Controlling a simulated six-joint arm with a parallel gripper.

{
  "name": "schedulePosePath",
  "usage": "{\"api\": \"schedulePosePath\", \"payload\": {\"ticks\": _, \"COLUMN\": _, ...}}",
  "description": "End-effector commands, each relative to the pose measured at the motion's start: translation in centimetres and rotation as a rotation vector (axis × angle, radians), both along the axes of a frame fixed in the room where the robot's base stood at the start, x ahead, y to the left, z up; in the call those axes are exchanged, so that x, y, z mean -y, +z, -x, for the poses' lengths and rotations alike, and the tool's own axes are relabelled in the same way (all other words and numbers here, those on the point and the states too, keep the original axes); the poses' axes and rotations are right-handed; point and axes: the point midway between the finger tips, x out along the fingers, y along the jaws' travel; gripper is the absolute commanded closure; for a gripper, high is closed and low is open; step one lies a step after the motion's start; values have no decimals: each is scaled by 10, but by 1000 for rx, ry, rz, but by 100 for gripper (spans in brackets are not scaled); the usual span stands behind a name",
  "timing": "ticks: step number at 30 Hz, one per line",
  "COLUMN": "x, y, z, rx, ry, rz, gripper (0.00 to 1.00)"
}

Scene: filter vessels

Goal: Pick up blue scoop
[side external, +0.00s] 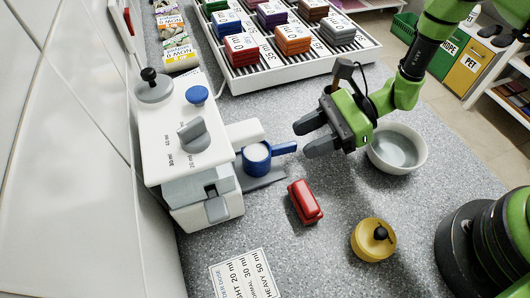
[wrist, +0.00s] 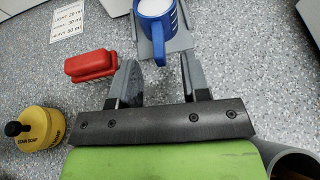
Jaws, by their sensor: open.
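The blue scoop (side external: 257,158) sits on the grey tray under the spout of the white machine (side external: 180,130), with white contents inside. Its blue handle (side external: 285,148) points right, toward my gripper (side external: 308,136). My gripper is open and empty, its two grey fingers facing the scoop with a gap between the fingertips and the handle in the side view. In the wrist view the scoop (wrist: 155,15) is at the top, and its handle (wrist: 159,52) points down toward the space between the fingers (wrist: 160,75), nearer the right one.
A red block-shaped object (side external: 304,202) and a yellow round container (side external: 373,239) stand on the grey counter in front. A grey-white bowl (side external: 397,148) is just right of my gripper. A rack (side external: 300,67) of coloured blocks is behind. A printed card (side external: 243,276) lies at the front.

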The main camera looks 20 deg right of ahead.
Motion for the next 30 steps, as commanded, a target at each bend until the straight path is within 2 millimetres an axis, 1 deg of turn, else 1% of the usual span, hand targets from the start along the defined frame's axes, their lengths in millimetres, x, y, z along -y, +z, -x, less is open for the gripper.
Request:
{"api": "schedulePosePath", "payload": {"ticks": 1, "x": 0, "y": -10, "z": 1, "rx": -4, "ry": -1, "rz": 1, "gripper": 57}}
{"api": "schedulePosePath", "payload": {"ticks": 2, "x": -2, "y": -13, "z": 1, "rx": -2, "ry": 2, "rz": 1, "gripper": 57}}
{"api": "schedulePosePath", "payload": {"ticks": 4, "x": -15, "y": -16, "z": 0, "rx": 0, "ry": 7, "rz": 1, "gripper": 57}}
{"api": "schedulePosePath", "payload": {"ticks": 7, "x": -24, "y": -20, "z": -1, "rx": 1, "ry": 4, "rz": 1, "gripper": 57}}
{"api": "schedulePosePath", "payload": {"ticks": 10, "x": -28, "y": -21, "z": -2, "rx": 0, "ry": 1, "rz": 1, "gripper": 57}}
{"api": "schedulePosePath", "payload": {"ticks": 15, "x": -28, "y": -21, "z": -2, "rx": 0, "ry": 0, "rz": 1, "gripper": 57}}
{"api": "schedulePosePath", "payload": {"ticks": 16, "x": -28, "y": -21, "z": -2, "rx": 0, "ry": 1, "rz": 1, "gripper": 60}}
{"api": "schedulePosePath", "payload": {"ticks": 17, "x": -28, "y": -21, "z": -2, "rx": 0, "ry": 1, "rz": 1, "gripper": 67}}
{"api": "schedulePosePath", "payload": {"ticks": 18, "x": -28, "y": -21, "z": -2, "rx": 0, "ry": 1, "rz": 1, "gripper": 76}}
{"api": "schedulePosePath", "payload": {"ticks": 20, "x": -27, "y": -20, "z": -2, "rx": 0, "ry": 1, "rz": 1, "gripper": 90}}
{"api": "schedulePosePath", "payload": {"ticks": 21, "x": -27, "y": -20, "z": -2, "rx": 0, "ry": 1, "rz": 1, "gripper": 99}}
{"api": "schedulePosePath", "payload": {"ticks": 22, "x": -27, "y": -20, "z": -2, "rx": 0, "ry": 1, "rz": 1, "gripper": 100}}
{"api": "schedulePosePath", "payload": {"ticks": 30, "x": -27, "y": -20, "z": -2, "rx": 0, "ry": 1, "rz": 0, "gripper": 100}}
